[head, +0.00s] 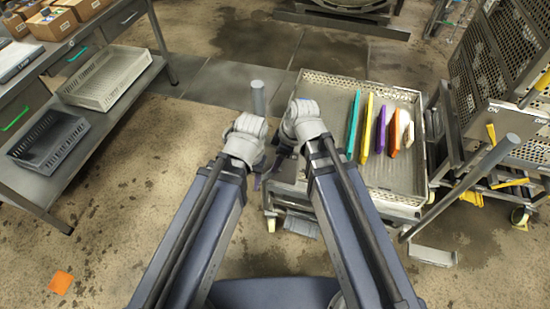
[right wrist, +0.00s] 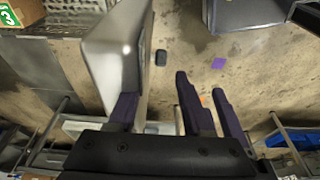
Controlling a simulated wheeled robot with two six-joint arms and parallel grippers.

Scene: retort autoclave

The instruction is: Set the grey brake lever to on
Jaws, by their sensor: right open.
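A long grey rod (head: 455,192), which looks like the brake lever, leans at the right in the head view. It rises from a low grey plate (head: 432,256) to a round flat end.
A trolley tray (head: 410,190) with several coloured slabs lies between my right arm and the rod. A perforated rack (head: 500,50) stands at the far right. A grey post (head: 258,98) stands beyond my wrists. A bench with trays (head: 110,100) is at left. Floor at front right is open.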

